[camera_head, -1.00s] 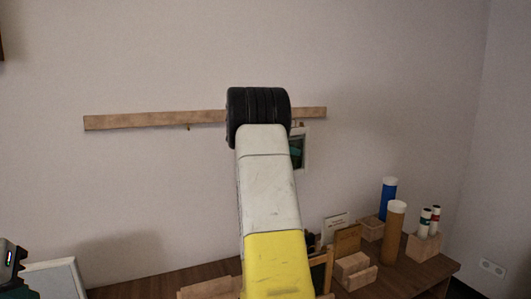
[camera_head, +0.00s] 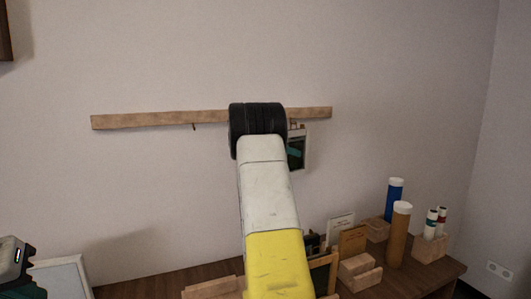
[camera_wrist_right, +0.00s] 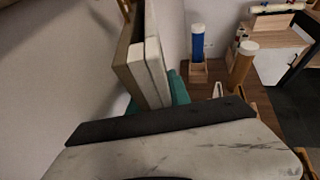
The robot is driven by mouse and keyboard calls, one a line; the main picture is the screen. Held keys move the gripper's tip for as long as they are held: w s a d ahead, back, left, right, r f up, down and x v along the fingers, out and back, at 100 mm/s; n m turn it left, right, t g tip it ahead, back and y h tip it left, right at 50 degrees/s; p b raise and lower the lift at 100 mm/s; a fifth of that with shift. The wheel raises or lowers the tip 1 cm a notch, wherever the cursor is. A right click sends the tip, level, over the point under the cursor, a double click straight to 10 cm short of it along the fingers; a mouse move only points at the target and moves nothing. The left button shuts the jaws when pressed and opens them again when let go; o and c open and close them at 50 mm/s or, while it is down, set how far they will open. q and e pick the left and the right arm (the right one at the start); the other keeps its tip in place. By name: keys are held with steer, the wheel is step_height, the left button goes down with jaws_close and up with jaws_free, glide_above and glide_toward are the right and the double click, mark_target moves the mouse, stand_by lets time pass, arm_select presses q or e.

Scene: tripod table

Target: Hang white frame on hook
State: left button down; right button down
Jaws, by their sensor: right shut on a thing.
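A small white frame (camera_head: 304,149) with a dark picture shows at the right of my right wrist, just below the wooden rail (camera_head: 150,119) on the wall. My right gripper (camera_head: 295,153) is shut on the frame and mostly hidden behind my own arm; a teal finger part shows across the picture. In the right wrist view the white frame (camera_wrist_right: 155,68) is seen edge-on, upright beside a brown wooden piece (camera_wrist_right: 130,65). A small dark hook (camera_head: 194,126) sticks out under the rail, left of my wrist. I cannot tell whether the frame touches a hook.
The wooden table (camera_head: 430,277) holds a blue tube (camera_head: 393,202), a brown tube (camera_head: 398,238), wooden blocks (camera_head: 358,272), small bottles (camera_head: 436,222) and cards (camera_head: 341,226).

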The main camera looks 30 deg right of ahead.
stand_by(0.3)
steer(key=c, duration=1.1)
jaws_free()
